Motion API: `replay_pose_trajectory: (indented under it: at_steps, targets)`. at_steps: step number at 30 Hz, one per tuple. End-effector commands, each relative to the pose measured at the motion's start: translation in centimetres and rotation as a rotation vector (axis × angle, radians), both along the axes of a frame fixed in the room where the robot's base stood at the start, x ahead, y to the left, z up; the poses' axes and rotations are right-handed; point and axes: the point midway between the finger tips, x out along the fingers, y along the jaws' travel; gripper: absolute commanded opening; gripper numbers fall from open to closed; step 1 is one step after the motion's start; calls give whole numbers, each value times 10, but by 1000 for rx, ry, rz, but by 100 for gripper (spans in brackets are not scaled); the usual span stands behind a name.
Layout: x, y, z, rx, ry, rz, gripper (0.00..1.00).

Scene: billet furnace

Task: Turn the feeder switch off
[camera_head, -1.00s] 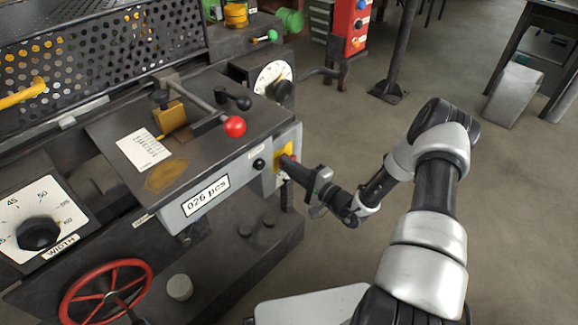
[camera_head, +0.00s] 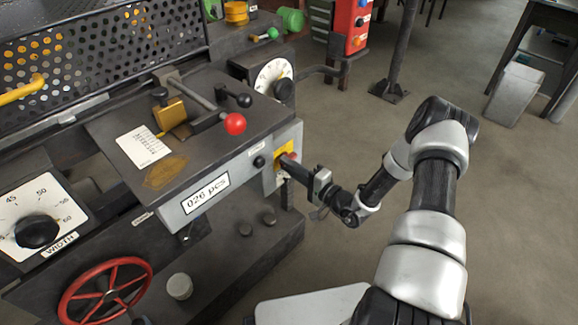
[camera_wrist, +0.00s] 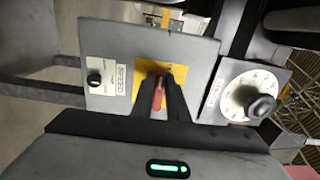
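A red switch handle (camera_wrist: 158,93) stands on a yellow plate (camera_wrist: 178,72) on the end of a grey control box. In the head view the yellow plate (camera_head: 278,160) is at the box's right corner, and my gripper (camera_head: 289,164) reaches it from the right. In the wrist view my gripper's dark fingers (camera_wrist: 159,84) lie on both sides of the red handle, close against it, and appear shut on it. The fingers hide much of the handle, so its exact angle is hard to read.
A black knob (camera_head: 259,162) and a counter plate (camera_head: 206,193) are on the box front. A red-ball lever (camera_head: 235,124) stands on top, and a white dial (camera_head: 272,75) is behind. A red handwheel (camera_head: 105,292) is at lower left.

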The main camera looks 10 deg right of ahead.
Motion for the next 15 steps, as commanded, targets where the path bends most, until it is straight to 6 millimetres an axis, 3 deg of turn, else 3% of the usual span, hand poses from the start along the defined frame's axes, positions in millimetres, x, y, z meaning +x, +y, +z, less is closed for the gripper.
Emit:
replay_pose_trajectory:
  at_steps: [1, 3, 15]
  targets:
    - [0, -1, -1, -3, 0, -1, 22]
    - [0, -1, -1, -2, 1, -1, 32]
    - [-6, -5, 0, -1, 2, -1, 32]
